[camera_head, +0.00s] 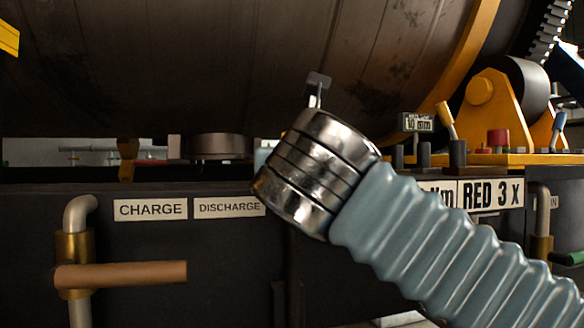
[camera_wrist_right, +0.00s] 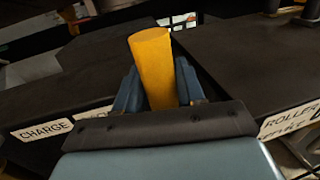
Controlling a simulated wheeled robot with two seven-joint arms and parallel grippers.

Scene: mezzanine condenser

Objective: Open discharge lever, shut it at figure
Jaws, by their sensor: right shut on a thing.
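A yellow cylindrical lever handle (camera_wrist_right: 153,62) stands between the blue-grey fingers of my right gripper (camera_wrist_right: 158,88) in the wrist view. The gripper is shut on it, and the handle's top sticks out beyond the fingers. In the head view my metal wrist hides the fingers and this handle. The white DISCHARGE label (camera_head: 228,207) is on the dark frame just left of my wrist. A small plate (camera_head: 417,122) right of my wrist seems to read 10 mm. My left gripper is in neither view.
A large brown drum (camera_head: 200,65) fills the top. The CHARGE label (camera_head: 150,209) is left of DISCHARGE. A brown handle (camera_head: 120,275) on a brass-collared pipe is at lower left. A RED 3 x sign (camera_head: 490,193), a red knob (camera_head: 498,139) and a small yellow lever (camera_head: 446,120) are at right.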

